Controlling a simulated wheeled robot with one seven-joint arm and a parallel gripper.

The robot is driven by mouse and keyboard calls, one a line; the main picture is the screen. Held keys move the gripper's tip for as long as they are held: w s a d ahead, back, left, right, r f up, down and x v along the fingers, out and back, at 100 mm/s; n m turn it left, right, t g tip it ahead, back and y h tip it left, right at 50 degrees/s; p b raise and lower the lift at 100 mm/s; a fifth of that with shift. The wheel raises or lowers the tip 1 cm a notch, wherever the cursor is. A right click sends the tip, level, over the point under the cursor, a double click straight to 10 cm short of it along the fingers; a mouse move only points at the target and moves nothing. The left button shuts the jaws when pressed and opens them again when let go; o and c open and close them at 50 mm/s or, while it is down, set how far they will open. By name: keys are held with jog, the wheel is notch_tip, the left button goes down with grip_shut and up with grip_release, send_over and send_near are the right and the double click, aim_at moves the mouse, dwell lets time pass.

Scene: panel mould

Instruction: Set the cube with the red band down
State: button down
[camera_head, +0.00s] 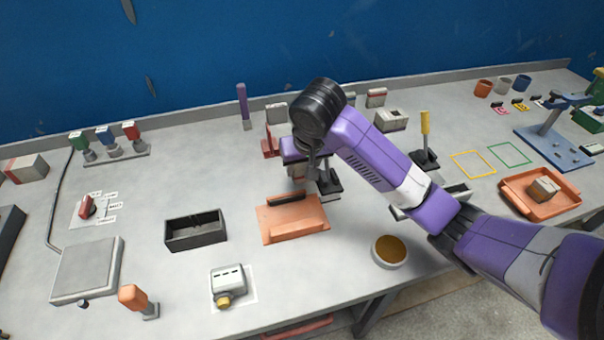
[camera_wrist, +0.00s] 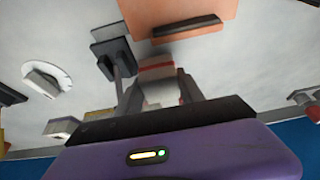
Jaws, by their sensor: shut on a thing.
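The cube with the red band (camera_wrist: 158,72) is light grey-white and sits between the fingers of my gripper (camera_wrist: 156,82) in the wrist view. My gripper is shut on it. In the head view my gripper (camera_head: 308,172) points down behind the orange plate, and the cube (camera_head: 296,171) shows only in part behind it. The cube is just behind the plate's far edge. I cannot tell whether its underside touches the table.
The orange plate (camera_head: 293,222) with a dark bar lies just in front. A black block (camera_head: 330,186) stands close to the gripper's right. A black open box (camera_head: 195,232) is at left, a round dish (camera_head: 389,252) at right.

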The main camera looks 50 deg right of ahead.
notch_tip(320, 180, up, 16)
jog(key=p, duration=0.5)
